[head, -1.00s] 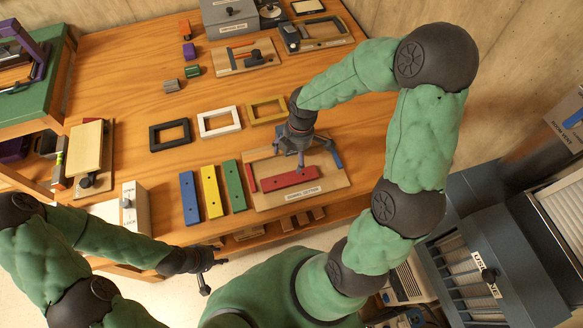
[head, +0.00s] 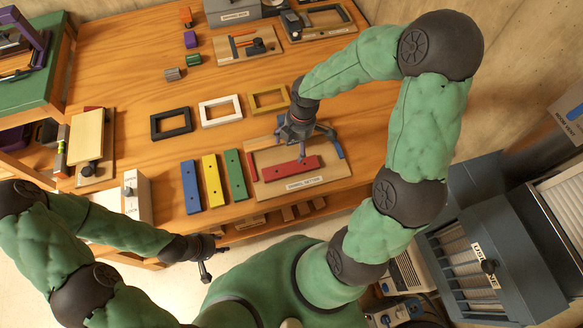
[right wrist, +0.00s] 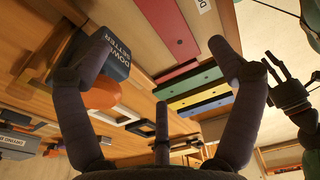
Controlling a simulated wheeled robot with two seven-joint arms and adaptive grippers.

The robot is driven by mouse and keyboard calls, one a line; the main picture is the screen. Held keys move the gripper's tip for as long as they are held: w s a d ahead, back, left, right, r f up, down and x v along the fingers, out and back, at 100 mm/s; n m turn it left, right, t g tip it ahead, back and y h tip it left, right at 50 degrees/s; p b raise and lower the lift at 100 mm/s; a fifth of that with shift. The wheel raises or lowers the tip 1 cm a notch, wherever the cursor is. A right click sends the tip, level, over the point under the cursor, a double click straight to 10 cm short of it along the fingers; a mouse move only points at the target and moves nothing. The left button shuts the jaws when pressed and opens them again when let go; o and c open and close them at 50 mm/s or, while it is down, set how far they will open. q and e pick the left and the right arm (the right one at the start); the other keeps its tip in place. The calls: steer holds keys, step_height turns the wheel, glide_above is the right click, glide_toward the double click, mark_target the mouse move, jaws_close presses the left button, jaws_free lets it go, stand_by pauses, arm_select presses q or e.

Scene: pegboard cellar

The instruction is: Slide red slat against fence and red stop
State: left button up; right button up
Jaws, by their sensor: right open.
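The red slat (head: 291,168) lies flat on a light wooden board (head: 338,172), above its front label. The short red stop (head: 252,166) is just left of the slat, with a small gap between them. The slat (right wrist: 170,27) and the stop (right wrist: 188,71) also show in the right wrist view. My right gripper (head: 306,152) is open, fingers down, over the slat's back side; contact cannot be told. The gripper covers much of the board's back, so I cannot make out the fence clearly. My left gripper (head: 206,263) is open and empty near the table's front edge.
Green (head: 235,175), yellow (head: 212,181) and blue (head: 190,187) slats lie left of the board. Black (head: 171,124), white (head: 220,110) and yellow (head: 268,99) frames lie behind. A dark blue block labelled dowel setter (right wrist: 115,60) shows in the right wrist view.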

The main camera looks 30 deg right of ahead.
mark_target(324, 162)
steer(key=shift+c, duration=1.1)
steer(key=shift+h, duration=0.3)
steer(key=d, duration=0.2)
steer(key=d+b, duration=0.1)
steer(key=d, duration=0.1)
steer(key=s+d+f, duration=0.1)
steer(key=shift+d+f, duration=0.1)
steer(key=shift+d, duration=0.3)
steer(key=c, duration=1.5)
steer(key=shift+h, duration=0.4)
steer(key=s+d, duration=0.1)
steer(key=d, duration=0.1)
steer(key=s+d+f+b, duration=0.1)
steer(key=d, duration=0.2)
steer(key=s+d+b, duration=0.1)
steer(key=d, duration=0.2)
steer(key=shift+s+f, duration=0.25)
steer(key=shift+f, duration=0.05)
jaws_close()
step_height(324, 162, down, 10)
steer(key=b, duration=0.4)
steer(key=shift+s+f+b, duration=0.1)
steer(key=shift+f+b, duration=0.1)
steer(key=shift+b, duration=0.2)
steer(key=a, duration=0.1)
steer(key=w+a+b, duration=0.1)
steer(key=a, duration=0.1)
steer(key=shift+r, duration=0.2)
steer(key=shift+a+r, duration=0.1)
steer(key=shift+a, duration=0.3)
